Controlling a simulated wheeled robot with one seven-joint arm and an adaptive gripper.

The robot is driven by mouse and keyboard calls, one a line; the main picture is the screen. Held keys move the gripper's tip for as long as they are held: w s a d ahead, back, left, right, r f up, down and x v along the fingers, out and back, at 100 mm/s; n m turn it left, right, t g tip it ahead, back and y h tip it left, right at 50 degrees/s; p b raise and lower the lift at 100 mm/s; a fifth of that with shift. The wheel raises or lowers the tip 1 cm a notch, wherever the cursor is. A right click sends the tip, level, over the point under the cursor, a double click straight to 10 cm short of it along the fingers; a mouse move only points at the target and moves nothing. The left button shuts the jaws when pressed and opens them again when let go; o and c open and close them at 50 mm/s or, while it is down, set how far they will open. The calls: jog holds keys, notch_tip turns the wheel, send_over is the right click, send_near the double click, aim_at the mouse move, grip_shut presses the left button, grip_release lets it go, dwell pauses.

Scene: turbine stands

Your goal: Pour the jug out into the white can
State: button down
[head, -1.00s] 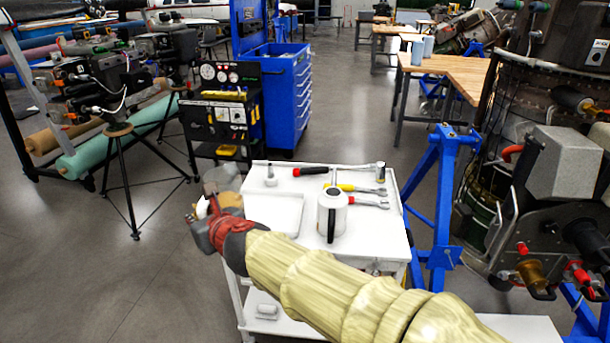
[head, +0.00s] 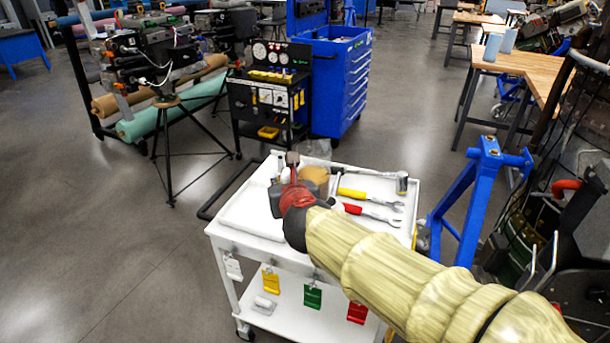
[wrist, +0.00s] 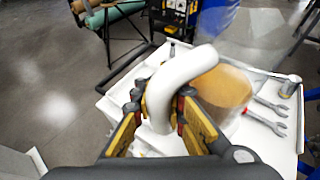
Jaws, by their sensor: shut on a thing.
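My gripper (wrist: 160,104) is shut on the white curved handle of the jug (wrist: 181,74). The jug is clear, blurred in the wrist view, with tan contents (wrist: 222,90) low in it. In the head view, my gripper (head: 298,180) is over the cart, and the jug's tan contents (head: 316,174) show just behind it. The jug's clear wall is hard to make out, so I cannot tell its exact tilt. The white can does not show in either current view; my arm covers part of the cart top.
The white cart (head: 232,232) has a rimmed top. A blue stand (head: 466,200) is close on the right. Open floor (head: 120,250) lies left.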

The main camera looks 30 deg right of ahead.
jog(key=shift+a+f+m+g+y, duration=0.15)
jog(key=shift+a+m+g+y, duration=0.05)
jog(key=shift+m+g+y, duration=0.1)
jog(key=shift+s+a+r+p, duration=0.1)
jog(key=shift+r+p, duration=0.1)
jog(key=shift+p, duration=0.35)
jog(key=a+m+y+p, duration=0.1)
jog(key=p, duration=0.2)
jog(key=shift+s+f+g+p, duration=0.1)
jog(key=shift+f+g+p, duration=0.2)
jog(key=shift+f+g, duration=0.1)
jog(key=shift+s+a+r+m+g+y+p, duration=0.15)
jog(key=shift+r+m+y+p, duration=0.25)
jog(key=shift+p, duration=1.25)
jog(key=shift+d+r+m+g+y+p, duration=0.15)
jog(key=shift+r+p, duration=0.45)
jog(key=shift+p, duration=1)
jog(key=shift+r+m+g+y+p, duration=0.45)
jog(key=shift+r+p, duration=0.7)
jog(key=shift+p, duration=2.2)
jog(key=shift+d+r+m+y+p, duration=0.1)
jog(key=shift+r+m+y+p, duration=0.4)
jog(key=shift+p, duration=1.35)
jog(key=shift+d+r+y+p, duration=0.1)
jog(key=shift+r+y+p, duration=0.2)
jog(key=shift+r+p, duration=1.05)
jog(key=shift+w+d+r+m+g+y+p, duration=0.2)
jog(key=shift+d+r+m+g+y+p, duration=0.35)
jog(key=shift+p, duration=3.45)
